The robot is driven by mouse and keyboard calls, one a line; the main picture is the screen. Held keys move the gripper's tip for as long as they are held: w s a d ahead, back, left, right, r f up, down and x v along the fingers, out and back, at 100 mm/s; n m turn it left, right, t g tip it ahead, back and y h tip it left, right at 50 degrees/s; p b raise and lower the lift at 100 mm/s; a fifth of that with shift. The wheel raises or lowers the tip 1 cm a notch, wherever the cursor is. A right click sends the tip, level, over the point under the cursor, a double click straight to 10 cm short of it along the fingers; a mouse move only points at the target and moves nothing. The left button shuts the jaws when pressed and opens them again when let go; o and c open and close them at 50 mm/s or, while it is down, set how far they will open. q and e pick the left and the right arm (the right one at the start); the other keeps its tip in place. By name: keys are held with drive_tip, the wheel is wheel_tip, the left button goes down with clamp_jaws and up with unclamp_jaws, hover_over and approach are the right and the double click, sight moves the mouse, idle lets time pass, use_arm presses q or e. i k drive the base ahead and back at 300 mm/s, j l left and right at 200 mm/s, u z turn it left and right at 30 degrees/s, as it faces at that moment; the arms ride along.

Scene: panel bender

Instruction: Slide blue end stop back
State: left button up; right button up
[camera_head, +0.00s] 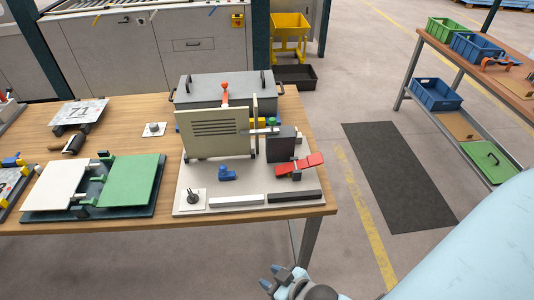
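A small blue block (227,174), which looks like the blue end stop, sits on the light grey base plate (188,173) of the panel bender, in front of the upright cream panel (212,142). A dark grey block (280,146) and a red lever-like part (300,165) are to its right. My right gripper (270,277) is low in the view, in front of the table edge and below the plate. Its fingertips look spread with nothing between them, and it is well apart from the blue block. My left gripper is not in view.
A fixture with white and green panels (130,181) stands left on the wooden table (110,232). A lidded grey box (226,90) stands behind.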

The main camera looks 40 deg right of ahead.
sight(222, 175)
drive_tip(key=z, duration=0.7)
drive_tip(key=i+j+u, duration=0.1)
drive_tip(key=j+u, duration=0.15)
drive_tip(key=j, duration=0.3)
drive_tip(key=i+l, duration=0.35)
drive_tip(key=i, duration=0.05)
